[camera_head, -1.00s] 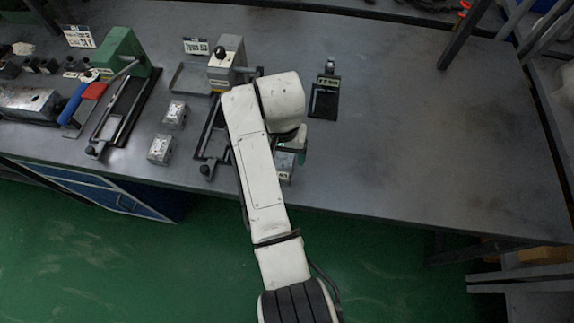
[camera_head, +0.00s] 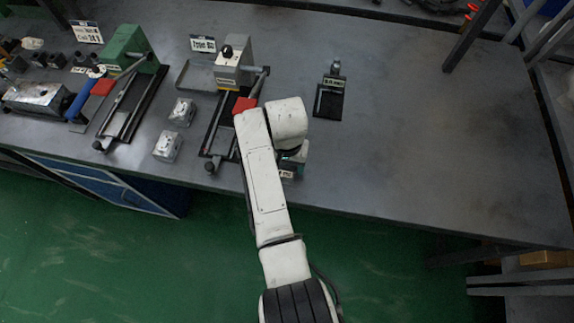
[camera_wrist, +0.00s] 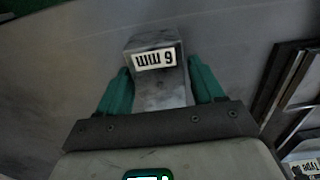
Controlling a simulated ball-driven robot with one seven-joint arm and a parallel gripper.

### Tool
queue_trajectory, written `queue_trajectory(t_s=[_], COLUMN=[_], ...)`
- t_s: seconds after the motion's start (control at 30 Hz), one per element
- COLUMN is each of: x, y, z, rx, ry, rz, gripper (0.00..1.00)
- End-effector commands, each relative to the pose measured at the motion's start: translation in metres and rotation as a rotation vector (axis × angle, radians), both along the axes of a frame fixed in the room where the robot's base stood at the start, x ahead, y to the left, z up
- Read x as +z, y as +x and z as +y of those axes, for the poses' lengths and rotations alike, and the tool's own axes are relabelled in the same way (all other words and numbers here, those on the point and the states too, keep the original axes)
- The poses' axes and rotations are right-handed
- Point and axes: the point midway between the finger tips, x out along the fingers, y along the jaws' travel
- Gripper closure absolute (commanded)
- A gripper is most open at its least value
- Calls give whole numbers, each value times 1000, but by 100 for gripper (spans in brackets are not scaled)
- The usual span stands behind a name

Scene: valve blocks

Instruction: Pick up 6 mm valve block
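The 6 mm valve block (camera_wrist: 158,60), a grey metal block with a white "6 mm" label upside down in the wrist view, stands between my two green fingers. My gripper (camera_wrist: 160,80) has one finger close along each side of it; whether they touch or leave a small gap I cannot tell. In the head view the block (camera_head: 287,174) shows partly at the bench's front edge, under my gripper (camera_head: 299,153). My white arm hides much of both there.
Two silver blocks (camera_head: 175,128) sit to the left on the grey bench (camera_head: 430,130). A grey vice (camera_head: 234,62) with rails stands behind my arm, and a green vice (camera_head: 127,48) farther left. A small black stand (camera_head: 330,95) is behind. The bench's right side is clear.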

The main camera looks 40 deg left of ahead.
Motion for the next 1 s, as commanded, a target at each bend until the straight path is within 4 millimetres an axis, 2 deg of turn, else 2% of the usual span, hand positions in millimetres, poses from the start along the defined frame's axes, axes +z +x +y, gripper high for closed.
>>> queue_trajectory(t_s=[0.07,0.57,0.87,1.0], x=[0,0,3,11], y=[0,0,0,1], z=[0,0,1,1], rx=[0,0,0,0], ry=[0,0,1,3], rz=[0,0,-2,-3], gripper=[41,89,90,90])
